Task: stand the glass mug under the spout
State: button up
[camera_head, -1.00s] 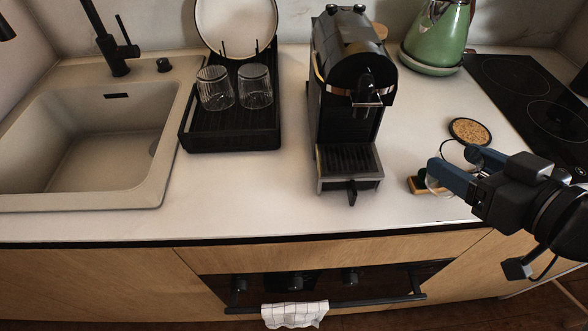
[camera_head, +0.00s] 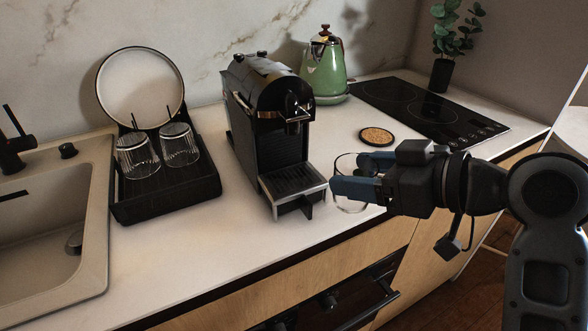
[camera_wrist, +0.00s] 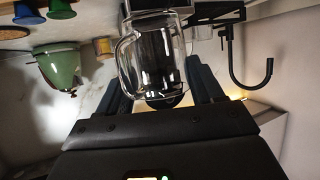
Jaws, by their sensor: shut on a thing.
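My gripper (camera_head: 345,186) is shut on the clear glass mug (camera_head: 348,163), just right of the coffee machine (camera_head: 268,125) in the head view. The fingers cover the middle of the mug, so only parts of the glass show above and below them. In the wrist view the mug (camera_wrist: 158,75) is between the two fingers (camera_wrist: 160,88), its handle on the left. The spout (camera_head: 297,117) is at the front of the black machine, above the empty drip tray (camera_head: 292,180). The mug is beside the tray, not under the spout.
A black rack (camera_head: 165,195) with two upturned glasses and a plate stands left of the machine. A green kettle (camera_head: 323,70) is behind it. A round cork-coloured coaster (camera_head: 376,136) lies beyond my gripper, and the hob (camera_head: 430,108) is at right. Counter before the rack is clear.

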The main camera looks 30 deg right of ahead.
jog(key=w+a, duration=0.1)
jog(key=w, duration=0.1)
jog(key=w+a, duration=0.1)
jog(key=w, duration=0.2)
jog(key=w+a, duration=0.1)
jog(key=w, duration=0.2)
jog(key=shift+w+a+r, duration=0.1)
jog(key=shift+w, duration=0.1)
jog(key=x, duration=0.3)
jog(key=shift+w+a+r, duration=0.1)
jog(key=shift+w+r, duration=0.1)
jog(key=shift+w, duration=0.05)
jog(key=shift+f, duration=0.45)
jog(key=shift+f, duration=0.2)
jog(key=o, duration=0.8)
jog(key=shift+r, duration=0.1)
